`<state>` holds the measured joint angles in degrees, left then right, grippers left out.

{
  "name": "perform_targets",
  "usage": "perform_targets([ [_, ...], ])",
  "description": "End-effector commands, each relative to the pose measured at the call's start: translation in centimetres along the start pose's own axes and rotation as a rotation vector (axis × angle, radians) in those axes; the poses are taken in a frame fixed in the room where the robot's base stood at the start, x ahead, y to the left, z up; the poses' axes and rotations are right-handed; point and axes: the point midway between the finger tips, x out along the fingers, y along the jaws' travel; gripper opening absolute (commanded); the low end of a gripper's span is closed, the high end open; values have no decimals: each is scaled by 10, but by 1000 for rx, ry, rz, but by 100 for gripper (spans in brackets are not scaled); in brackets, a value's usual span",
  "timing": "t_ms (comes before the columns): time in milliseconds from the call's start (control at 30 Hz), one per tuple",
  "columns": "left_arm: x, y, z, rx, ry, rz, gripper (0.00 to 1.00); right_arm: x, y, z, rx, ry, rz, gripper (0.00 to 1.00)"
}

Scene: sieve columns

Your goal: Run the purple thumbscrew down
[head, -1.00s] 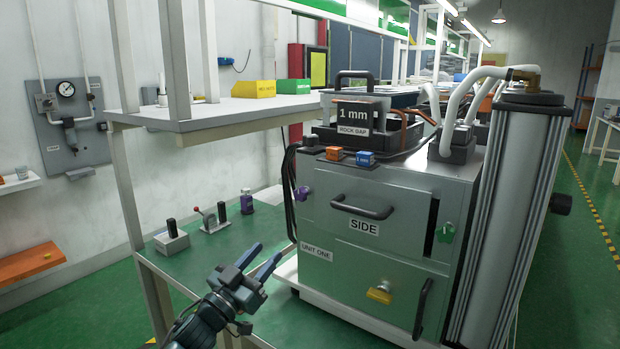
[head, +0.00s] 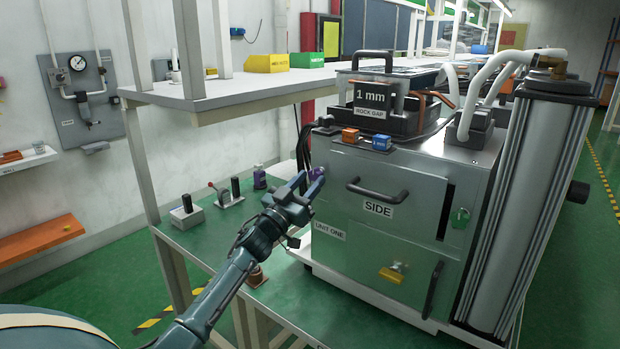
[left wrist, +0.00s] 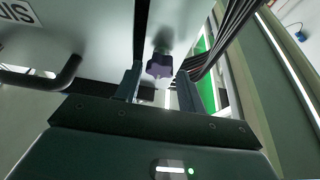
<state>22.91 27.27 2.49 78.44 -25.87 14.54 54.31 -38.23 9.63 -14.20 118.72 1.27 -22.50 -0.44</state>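The purple thumbscrew (head: 316,173) sits on the upper left edge of the grey machine labelled SIDE and UNIT ONE. My left gripper (head: 308,184) is raised to it and partly covers it in the head view. In the left wrist view the thumbscrew (left wrist: 159,66) has a lobed knob and shows between the two finger tips (left wrist: 159,80). The fingers are apart, with a gap on each side of the knob; I see no contact. How far the knob lies between the fingers is hard to tell. My right gripper is in neither view.
Dark cables (left wrist: 228,42) hang close beside the gripper. A purple-labelled bottle (head: 259,178) and black-handled fixtures stand on the green bench (head: 215,240).

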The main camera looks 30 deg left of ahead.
Motion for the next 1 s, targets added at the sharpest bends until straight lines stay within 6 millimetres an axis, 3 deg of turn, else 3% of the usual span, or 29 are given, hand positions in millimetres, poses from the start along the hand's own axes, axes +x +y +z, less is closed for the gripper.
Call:
perform_targets([
  [133,9,0,0,0,0,1,40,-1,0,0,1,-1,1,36],
  [433,11,0,0,1,0,1,40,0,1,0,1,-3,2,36],
  [800,11,0,0,1,0,1,9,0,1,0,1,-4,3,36],
  [1000,10,0,0,11,0,5,8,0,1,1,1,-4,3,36],
])
